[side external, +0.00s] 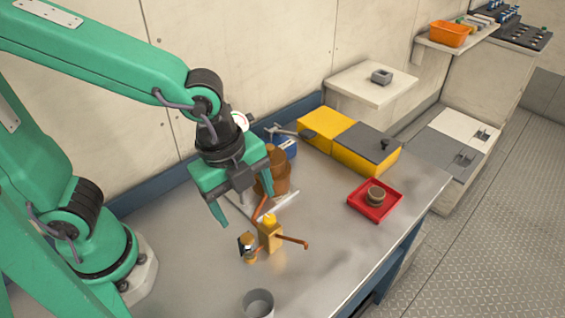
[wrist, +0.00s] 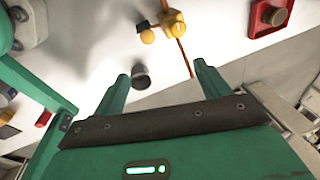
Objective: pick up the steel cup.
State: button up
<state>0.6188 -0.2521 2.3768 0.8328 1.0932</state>
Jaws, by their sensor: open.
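The steel cup (side external: 257,304) is a grey, open-topped cup standing on the metal bench near the bottom edge of the side view, partly cut off by the frame. In the wrist view the cup (wrist: 140,76) shows beyond my fingers, between them in the picture and closer to the left one. My gripper (side external: 243,200) is green, open and empty. It hangs above the bench, up and to the left of the cup in the side view, clear of it. Both fingers also show in the wrist view (wrist: 161,72).
A yellow block with an orange rod (side external: 269,233) and a small amber-and-dark item (side external: 248,248) stand between gripper and cup. Brown pots (side external: 274,172) are behind the gripper. A red tray (side external: 358,206) and a yellow-and-grey box (side external: 340,152) lie right. Bench right of the cup is clear.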

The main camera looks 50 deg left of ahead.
jog(key=s+d+f+m+g+y, duration=0.1)
jog(key=s+d+f+m, duration=0.5)
jog(key=d+f+m, duration=0.3)
jog(key=shift+s+m+g, duration=0.15)
jog(key=shift+m+g, duration=0.25)
jog(key=shift+m, duration=1.1)
jog(key=shift+d+f, duration=0.1)
jog(key=shift+f, duration=0.05)
send_over(259, 313)
jog(key=shift+f, duration=2.55)
jog(key=shift+c, duration=0.2)
jog(key=c, duration=1)
